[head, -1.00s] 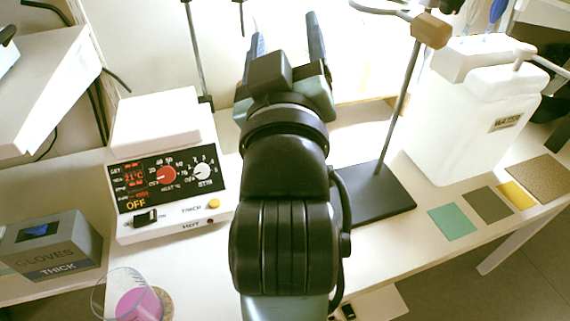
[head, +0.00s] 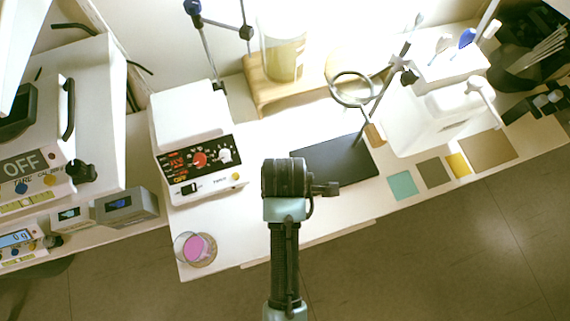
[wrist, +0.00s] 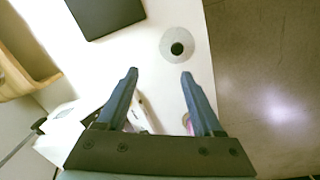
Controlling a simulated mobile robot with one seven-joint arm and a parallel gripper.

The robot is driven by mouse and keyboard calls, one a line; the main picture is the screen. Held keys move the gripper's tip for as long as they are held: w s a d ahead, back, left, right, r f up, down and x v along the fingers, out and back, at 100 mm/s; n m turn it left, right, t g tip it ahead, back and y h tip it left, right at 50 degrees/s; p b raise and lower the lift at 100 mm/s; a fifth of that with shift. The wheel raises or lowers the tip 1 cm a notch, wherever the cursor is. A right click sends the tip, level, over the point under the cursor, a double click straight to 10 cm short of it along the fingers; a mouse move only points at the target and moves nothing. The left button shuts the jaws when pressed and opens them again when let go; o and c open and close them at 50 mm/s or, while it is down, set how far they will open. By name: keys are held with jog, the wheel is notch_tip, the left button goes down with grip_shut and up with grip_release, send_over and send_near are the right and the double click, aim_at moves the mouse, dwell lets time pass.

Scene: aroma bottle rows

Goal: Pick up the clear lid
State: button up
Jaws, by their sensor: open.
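In the wrist view, the clear lid (wrist: 166,39) is a small round pale grey disc with a black knob in its middle. It lies on the white table near the table's edge. My gripper (wrist: 159,73) is open and empty, its two blue-grey fingers spread apart. The lid shows just beyond the fingertips, nearer the right one, with nothing between the fingers touching it. In the head view I cannot make out the lid, and my arm hides my fingers.
A black stand base (head: 335,160) lies flat beyond my arm. A hotplate (head: 200,165) and a beaker of pink liquid (head: 195,247) stand to the left. A white water container (head: 425,120) stands at the right, behind coloured squares. A wooden rack (head: 262,95) is at the back.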

jog(key=shift+n+g, duration=0.4)
jog(key=shift+g, duration=0.2)
jog(key=f, duration=0.2)
jog(key=s+f, duration=0.1)
jog(key=f, duration=0.1)
jog(key=s+f, duration=0.1)
jog(key=f, duration=0.1)
jog(key=shift+s+f, duration=0.2)
jog(key=shift+f, duration=0.15)
jog(key=shift+w+f, duration=0.15)
jog(key=shift+f, duration=2.9)
grip_shut()
